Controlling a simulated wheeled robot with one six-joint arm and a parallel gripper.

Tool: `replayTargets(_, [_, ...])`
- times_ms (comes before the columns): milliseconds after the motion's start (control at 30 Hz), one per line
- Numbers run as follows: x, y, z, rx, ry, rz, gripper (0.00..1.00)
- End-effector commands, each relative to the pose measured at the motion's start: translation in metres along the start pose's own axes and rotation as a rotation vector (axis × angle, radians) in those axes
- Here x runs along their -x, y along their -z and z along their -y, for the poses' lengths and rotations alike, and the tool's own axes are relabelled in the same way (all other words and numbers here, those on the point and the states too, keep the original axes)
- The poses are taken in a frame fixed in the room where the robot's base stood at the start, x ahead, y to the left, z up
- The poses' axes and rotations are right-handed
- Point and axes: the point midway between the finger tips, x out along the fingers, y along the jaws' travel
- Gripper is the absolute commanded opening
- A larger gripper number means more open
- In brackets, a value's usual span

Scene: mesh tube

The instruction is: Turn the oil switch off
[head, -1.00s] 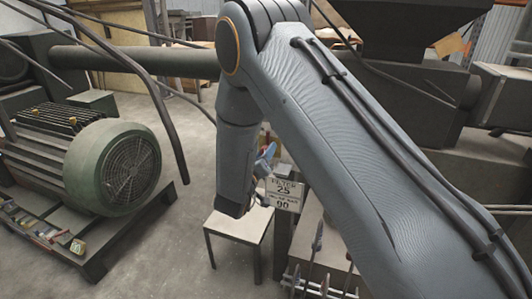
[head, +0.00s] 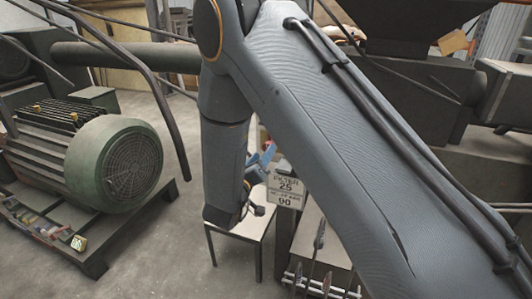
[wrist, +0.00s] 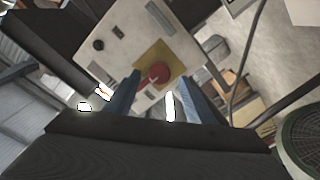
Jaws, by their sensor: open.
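In the wrist view, a pale control panel (wrist: 118,47) carries a red rotary switch (wrist: 160,73) on a yellow square plate (wrist: 150,55). The panel looks tilted in this view. My gripper (wrist: 159,80) is open, with one blue finger on each side of the red switch. I cannot tell whether either finger touches it. No oil label is readable. In the head view, my arm hides most of the gripper, with only a bit of blue (head: 262,162) showing, and I cannot make out the panel's face there.
The panel also has small dark knobs (wrist: 98,45) on it. In the head view, a green motor (head: 115,165) sits on a low pallet at left. A hanging cable (head: 160,95), a small table (head: 245,225) and a sign plate (head: 284,190) are near my arm.

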Motion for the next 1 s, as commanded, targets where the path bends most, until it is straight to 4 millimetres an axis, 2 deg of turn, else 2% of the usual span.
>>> replayTargets(100, [0.015,0.0,0.002,-0.001,0.002,-0.001,0.49])
replayTargets(200, [0.022,0.0,0.001,0.0,0.002,-0.001,0.49])
replayTargets(567, [0.025,0.0,0.0,-0.001,0.001,0.001,0.49])
replayTargets(767, [0.007,-0.004,-0.004,-0.069,0.093,0.053,0.49])
replayTargets(900, [-0.009,-0.013,-0.011,-0.169,0.243,0.144,0.49])
replayTargets(1000, [-0.013,-0.024,-0.018,-0.236,0.357,0.226,0.49])
